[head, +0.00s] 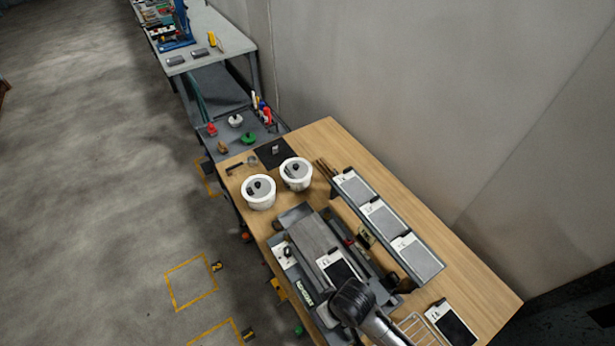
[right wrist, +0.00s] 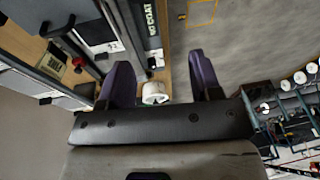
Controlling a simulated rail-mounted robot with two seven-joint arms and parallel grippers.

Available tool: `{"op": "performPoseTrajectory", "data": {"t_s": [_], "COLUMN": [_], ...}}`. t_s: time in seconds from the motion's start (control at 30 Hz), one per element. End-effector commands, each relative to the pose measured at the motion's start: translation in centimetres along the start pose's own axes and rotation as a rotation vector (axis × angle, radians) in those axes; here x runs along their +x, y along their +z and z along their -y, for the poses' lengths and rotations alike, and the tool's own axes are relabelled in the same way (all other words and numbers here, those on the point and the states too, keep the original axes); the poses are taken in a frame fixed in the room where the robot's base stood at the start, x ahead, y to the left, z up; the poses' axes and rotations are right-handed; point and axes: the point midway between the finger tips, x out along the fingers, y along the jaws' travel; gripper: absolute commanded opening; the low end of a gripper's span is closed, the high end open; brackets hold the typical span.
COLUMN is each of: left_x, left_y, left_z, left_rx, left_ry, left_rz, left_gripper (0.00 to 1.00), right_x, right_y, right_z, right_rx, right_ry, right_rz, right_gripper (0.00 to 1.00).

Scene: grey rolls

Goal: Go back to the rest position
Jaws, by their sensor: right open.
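My right gripper (right wrist: 162,80) is open in the right wrist view, its two dark purple fingers apart with nothing held between them. A white round tub (right wrist: 155,92) shows beyond the gap, apart from the fingers. In the head view a dark part of my arm (head: 355,302) reaches in from the bottom over the near part of the wooden table (head: 470,285); the fingertips cannot be made out there. My left gripper is not in view.
A grey rack of panels (head: 388,225) runs along the wall side. A grey tray unit (head: 292,215) lies along the floor side. The floor at left is open.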

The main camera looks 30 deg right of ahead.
Motion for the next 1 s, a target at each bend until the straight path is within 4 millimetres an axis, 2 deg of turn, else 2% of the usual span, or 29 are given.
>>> {"op": "performPoseTrajectory", "data": {"t_s": [0.17,0.3,0.43,0.5,0.6,0.7,0.9,1.0], "left_x": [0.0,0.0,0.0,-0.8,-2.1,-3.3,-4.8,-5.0], "left_y": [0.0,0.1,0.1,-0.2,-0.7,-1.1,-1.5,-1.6], "left_z": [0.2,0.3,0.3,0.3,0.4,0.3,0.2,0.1], "left_rx": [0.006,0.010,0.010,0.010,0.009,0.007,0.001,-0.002], "left_ry": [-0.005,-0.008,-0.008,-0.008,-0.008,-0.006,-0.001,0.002], "left_rz": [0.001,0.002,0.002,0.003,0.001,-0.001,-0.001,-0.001], "left_gripper": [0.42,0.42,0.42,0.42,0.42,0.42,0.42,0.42], "right_x": [0.0,-0.2,-4.7,-7.6,-11.1,-12.8,-13.2,-13.1], "right_y": [0.0,-0.3,-2.8,-2.6,-0.6,2.1,6.9,8.2], "right_z": [0.0,-0.2,-0.9,-1.5,-2.3,-2.7,-2.8,-2.7], "right_rx": [-0.005,-0.087,-0.170,-0.175,-0.149,-0.120,-0.091,-0.088], "right_ry": [0.000,0.012,0.070,0.100,0.130,0.141,0.133,0.128], "right_rz": [0.000,-0.017,-0.172,-0.226,-0.250,-0.224,-0.115,-0.085], "right_gripper": [0.58,0.58,0.58,0.58,0.58,0.58,0.58,0.58]}}
